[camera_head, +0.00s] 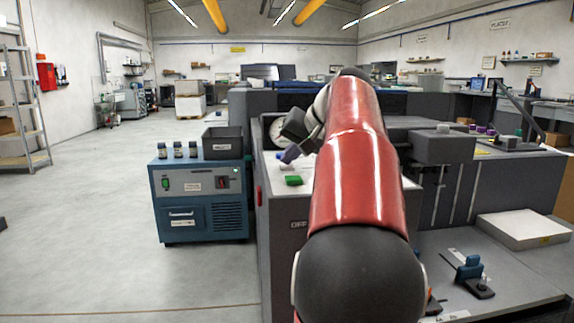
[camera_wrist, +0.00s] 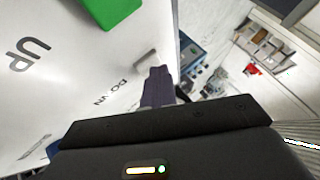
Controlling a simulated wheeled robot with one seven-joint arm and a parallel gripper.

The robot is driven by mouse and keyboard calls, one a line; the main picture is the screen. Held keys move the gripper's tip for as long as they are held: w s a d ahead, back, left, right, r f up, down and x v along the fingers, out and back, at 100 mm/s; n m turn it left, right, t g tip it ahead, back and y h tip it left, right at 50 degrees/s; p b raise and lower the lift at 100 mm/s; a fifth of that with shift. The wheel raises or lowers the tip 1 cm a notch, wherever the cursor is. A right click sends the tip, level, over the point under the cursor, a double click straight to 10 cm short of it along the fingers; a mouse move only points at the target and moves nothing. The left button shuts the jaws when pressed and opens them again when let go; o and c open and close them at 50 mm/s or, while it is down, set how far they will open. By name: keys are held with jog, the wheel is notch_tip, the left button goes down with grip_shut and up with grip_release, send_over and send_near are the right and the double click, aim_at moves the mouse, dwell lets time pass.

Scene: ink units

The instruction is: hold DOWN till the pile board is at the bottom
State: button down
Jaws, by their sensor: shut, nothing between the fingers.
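A pale control panel with the words UP and DOWN (camera_wrist: 75,110) fills the left of the wrist view. A small grey button (camera_wrist: 146,58) sits by the word DOWN. My gripper (camera_wrist: 157,72) is shut and empty, its dark fingertips right by that button; whether they touch it I cannot tell. In the head view my gripper (camera_head: 288,155) points down at the panel top, just behind a green button (camera_head: 293,181), which also shows in the wrist view (camera_wrist: 110,8). A grey board-like surface (camera_head: 520,275) lies low at the right; I cannot tell whether it is the pile board.
A blue cabinet (camera_head: 200,215) with small bottles (camera_head: 178,150) and a dark bin (camera_head: 222,143) stands left of the machine (camera_head: 285,240). A white stack (camera_head: 522,229) lies at the right. My arm hides the middle. The floor at the left is clear.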

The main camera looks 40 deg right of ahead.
aim_at(290, 167)
dwell(0.5)
jog(key=shift+r+p, duration=0.8)
jog(key=shift+p, duration=0.15)
notch_tip(290, 167, up, 3)
jog(key=p, duration=0.2)
jog(key=shift+p, duration=0.4)
jog(key=shift+r+p, duration=0.4)
jog(key=shift+r, duration=0.65)
